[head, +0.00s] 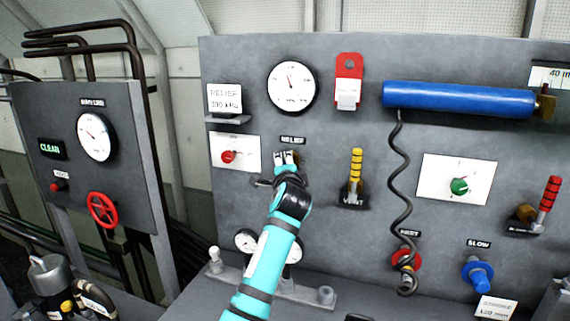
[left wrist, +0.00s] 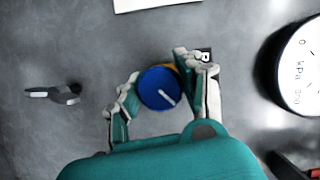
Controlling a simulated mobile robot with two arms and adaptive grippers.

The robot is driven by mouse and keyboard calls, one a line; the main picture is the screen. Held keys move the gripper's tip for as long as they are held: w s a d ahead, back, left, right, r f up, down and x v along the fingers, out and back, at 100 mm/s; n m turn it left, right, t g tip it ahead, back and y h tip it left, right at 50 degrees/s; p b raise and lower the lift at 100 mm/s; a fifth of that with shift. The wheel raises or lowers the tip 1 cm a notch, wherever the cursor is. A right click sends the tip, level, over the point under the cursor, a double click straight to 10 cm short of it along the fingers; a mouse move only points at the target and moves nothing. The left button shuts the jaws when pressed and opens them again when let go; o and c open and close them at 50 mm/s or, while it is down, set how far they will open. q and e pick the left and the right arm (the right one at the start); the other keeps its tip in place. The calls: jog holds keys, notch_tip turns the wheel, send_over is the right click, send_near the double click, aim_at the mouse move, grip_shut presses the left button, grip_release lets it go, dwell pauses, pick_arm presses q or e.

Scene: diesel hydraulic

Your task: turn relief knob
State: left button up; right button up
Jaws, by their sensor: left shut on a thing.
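The relief knob (left wrist: 158,90) is round and blue with a white pointer line, and shows between my fingers in the left wrist view. In the head view my gripper hides the knob, under the small RELIEF label (head: 292,140). My left gripper (head: 287,160) reaches the grey panel there. It also shows in the left wrist view (left wrist: 160,88), one finger on each side of the knob, shut on it. The pointer line slants toward the lower right in that view. My right gripper is not in view.
A large gauge (head: 291,87) is above the knob, and a white plate with a red knob (head: 229,157) is to its left. A yellow-handled vent valve (head: 355,175) stands out at the right. A dark fitting (left wrist: 56,93) shows in the left wrist view.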

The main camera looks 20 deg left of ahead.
pick_arm(q)
jog(key=shift+f, duration=0.1)
dwell(0.4)
jog(key=o, duration=1.2)
jog(key=v, duration=1.2)
